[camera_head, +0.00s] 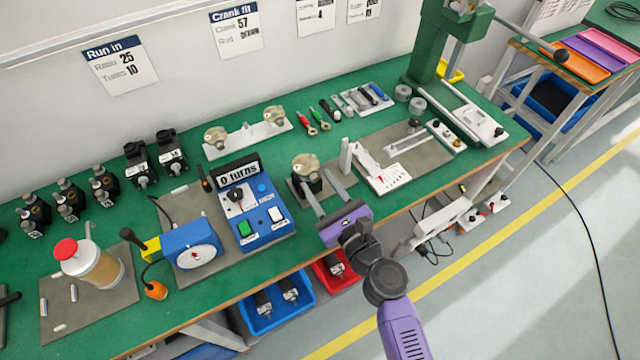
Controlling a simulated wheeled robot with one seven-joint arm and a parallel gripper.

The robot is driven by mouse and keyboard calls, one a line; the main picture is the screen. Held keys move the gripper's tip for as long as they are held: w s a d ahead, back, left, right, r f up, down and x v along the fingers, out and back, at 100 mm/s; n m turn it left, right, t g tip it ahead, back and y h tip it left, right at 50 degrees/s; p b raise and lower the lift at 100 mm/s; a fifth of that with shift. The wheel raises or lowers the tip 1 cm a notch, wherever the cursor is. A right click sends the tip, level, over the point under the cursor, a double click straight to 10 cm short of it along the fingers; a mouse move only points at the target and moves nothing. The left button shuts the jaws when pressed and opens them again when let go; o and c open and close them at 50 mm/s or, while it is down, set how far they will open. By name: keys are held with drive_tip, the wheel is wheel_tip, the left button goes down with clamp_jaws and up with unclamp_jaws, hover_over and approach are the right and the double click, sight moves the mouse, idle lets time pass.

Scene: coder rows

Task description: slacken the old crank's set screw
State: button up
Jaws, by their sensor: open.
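My gripper (318,178) is open, reaching over the bench from the front edge. Its two grey fingers point toward a black unit with a round brass-coloured top (306,163) on a grey mat. The fingertips overlap the unit's lower part in this view; I cannot tell whether they touch it. I cannot make out which part is the old crank, and no set screw can be seen at this size.
A blue control box reading "0 turns" (250,212) stands left of my gripper. A white slotted plate (384,172) lies to the right. A white stand with brass-coloured parts (247,141) and a tool tray (364,98) are behind. A green press (440,45) stands at back right.

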clamp_jaws()
